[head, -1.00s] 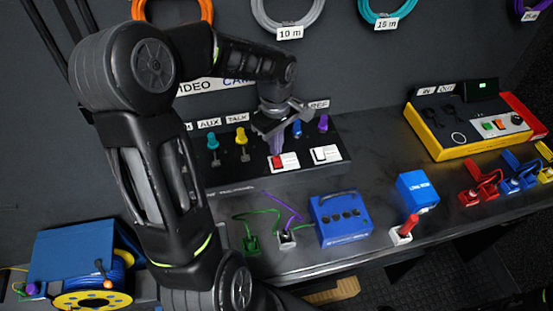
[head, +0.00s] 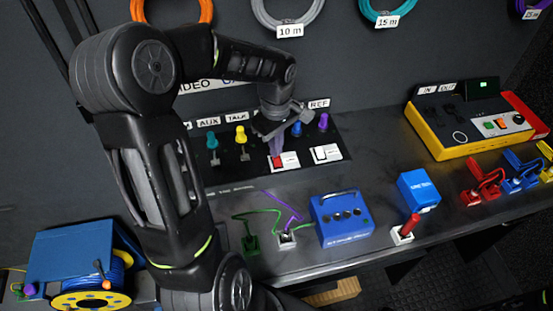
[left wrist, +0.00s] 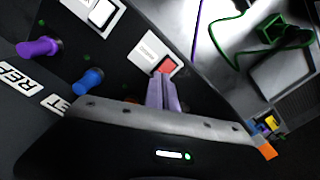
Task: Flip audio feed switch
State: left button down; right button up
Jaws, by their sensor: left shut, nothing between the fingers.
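A red rocker switch (head: 279,162) sits in a white housing on the dark sloped panel in the head view. It also shows in the left wrist view (left wrist: 166,66), with a small label beside it too blurred to read. My left gripper (head: 277,150) is shut and empty, with its fingertips right at the red rocker; in the left wrist view the fingers (left wrist: 163,88) overlap its lower edge. I cannot tell whether they touch. A second, white rocker switch (head: 326,154) stands to the right. My right gripper is not in view.
Teal (head: 212,140), yellow (head: 240,134), blue (head: 296,129) and purple (head: 323,122) plugs stand on the panel behind the rockers. On the bench are a blue box (head: 342,219), a red lever switch (head: 411,225) and a yellow-edged case (head: 470,125).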

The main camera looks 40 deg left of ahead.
pick_arm(q)
jog(key=shift+f+b, duration=0.4)
jog(key=shift+f, duration=0.15)
jog(key=shift+r, duration=0.2)
jog(key=shift+r+p, duration=2.3)
jog(key=shift+r, duration=1.1)
